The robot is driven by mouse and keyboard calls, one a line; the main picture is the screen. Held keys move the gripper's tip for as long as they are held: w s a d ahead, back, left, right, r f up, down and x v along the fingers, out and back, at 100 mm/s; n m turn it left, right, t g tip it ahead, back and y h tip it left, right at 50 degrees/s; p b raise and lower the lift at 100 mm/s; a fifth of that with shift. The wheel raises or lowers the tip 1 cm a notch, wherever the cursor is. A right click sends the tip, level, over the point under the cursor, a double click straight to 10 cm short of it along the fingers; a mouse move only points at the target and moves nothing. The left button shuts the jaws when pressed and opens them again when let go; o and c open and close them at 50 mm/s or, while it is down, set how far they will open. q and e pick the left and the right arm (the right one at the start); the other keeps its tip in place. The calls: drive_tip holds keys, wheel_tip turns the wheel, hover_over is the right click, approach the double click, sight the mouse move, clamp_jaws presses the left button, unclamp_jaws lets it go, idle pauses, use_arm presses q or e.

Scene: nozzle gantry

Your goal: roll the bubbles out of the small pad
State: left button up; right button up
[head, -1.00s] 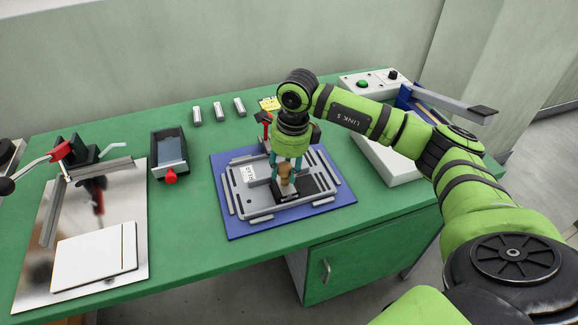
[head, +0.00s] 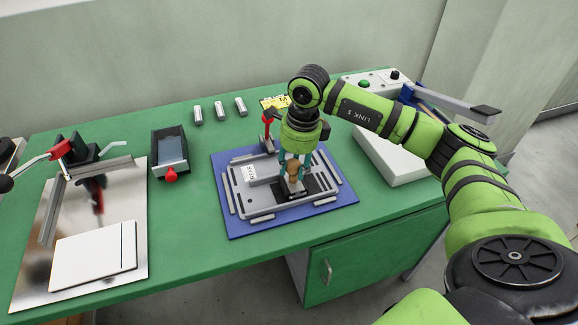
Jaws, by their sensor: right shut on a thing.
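My right gripper (head: 294,170) is shut on the brown handle of a small roller tool (head: 292,190) over the grey plate (head: 248,208). The tool's lower end is at a dark pad (head: 322,186) on the right half of the plate. The gripper and tool hide part of this pad, and I cannot tell whether they touch. Any bubbles are too small to make out. My left gripper is out of view.
The grey plate lies on a blue base (head: 236,231). A red-topped lever (head: 267,120) stands behind it. A black tray (head: 169,150) with a red knob is to the left, near several small cylinders (head: 219,111). A white box (head: 385,165) stands right. Green table is clear in front.

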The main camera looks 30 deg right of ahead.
drive_tip(key=shift+s+d+b, duration=0.2)
drive_tip(key=shift+d, duration=0.55)
drive_tip(key=shift+s+d+b, duration=0.15)
drive_tip(key=shift+d+b, duration=0.05)
drive_tip(key=shift+d, duration=0.5)
drive_tip(key=shift+s+d+b, duration=0.2)
drive_tip(key=shift+d, duration=0.55)
drive_tip(key=shift+w+a, duration=0.25)
drive_tip(key=shift+a, duration=0.7)
drive_tip(key=shift+w+a, duration=0.2)
drive_tip(key=shift+a, duration=0.75)
drive_tip(key=shift+r, duration=0.1)
drive_tip(key=shift+r+p, duration=2.75)
drive_tip(key=shift+r, duration=1.25)
